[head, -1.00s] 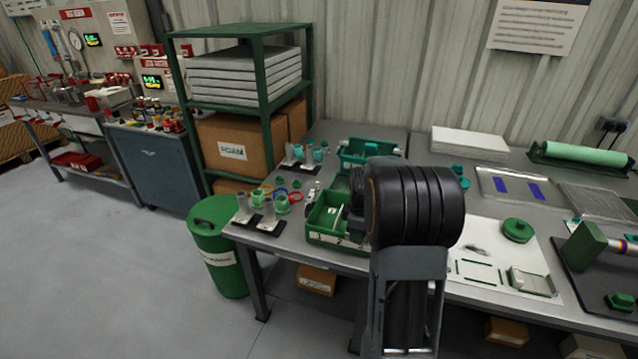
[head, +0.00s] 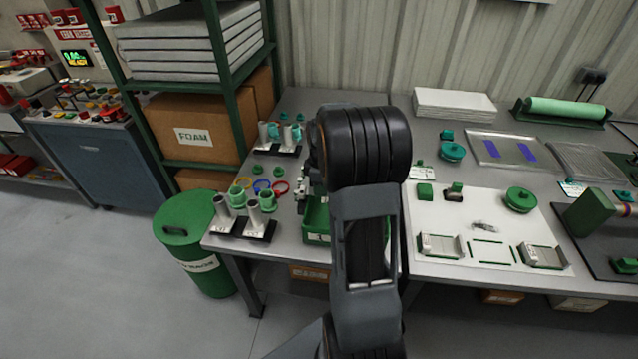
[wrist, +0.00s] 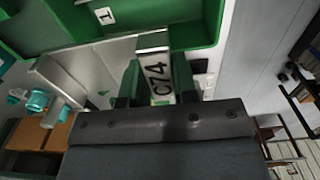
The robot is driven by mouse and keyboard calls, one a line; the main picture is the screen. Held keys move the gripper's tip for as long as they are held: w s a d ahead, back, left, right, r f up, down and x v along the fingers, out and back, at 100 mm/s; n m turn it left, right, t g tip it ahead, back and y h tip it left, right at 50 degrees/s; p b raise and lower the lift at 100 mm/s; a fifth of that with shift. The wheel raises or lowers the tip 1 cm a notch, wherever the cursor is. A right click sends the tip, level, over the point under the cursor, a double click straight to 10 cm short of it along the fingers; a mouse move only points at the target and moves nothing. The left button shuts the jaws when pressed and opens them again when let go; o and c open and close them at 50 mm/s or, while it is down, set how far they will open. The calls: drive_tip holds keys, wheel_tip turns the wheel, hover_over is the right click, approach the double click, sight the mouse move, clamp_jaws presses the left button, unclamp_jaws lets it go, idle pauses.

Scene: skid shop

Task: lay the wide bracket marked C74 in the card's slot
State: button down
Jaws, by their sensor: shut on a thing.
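A pale bracket marked C74 (wrist: 155,66) is between the two dark green fingers of my gripper (wrist: 157,82) in the wrist view. My gripper is shut on it, and the label faces the camera. A green bin (wrist: 205,35) lies just beyond the bracket there. In the head view my arm hides the bracket and most of my gripper. The white card (head: 470,208) lies on the bench to the right of my arm. Green slot outlines (head: 492,251) show on it between two pale metal pieces, one at left (head: 441,246) and one at right (head: 543,257).
The green bin (head: 316,222) is partly behind my arm. Metal posts (head: 240,222) and coloured rings stand left of it. A round green knob (head: 520,199) and small green blocks (head: 425,192) sit on the card. A green barrel (head: 195,245) stands by the bench's left end.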

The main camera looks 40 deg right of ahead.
drive_tip(key=b, duration=0.6)
hover_over(322, 224)
drive_tip(key=shift+w+a+f, duration=0.1)
drive_tip(key=shift+w+f, duration=0.05)
drive_tip(key=shift+f, duration=4.45)
drive_tip(key=shift+f+b, duration=0.45)
drive_tip(key=shift+f+b, duration=1.05)
drive_tip(key=shift+f, duration=0.95)
drive_tip(key=shift+c, duration=2.2)
unclamp_jaws()
drive_tip(key=shift+f, duration=0.1)
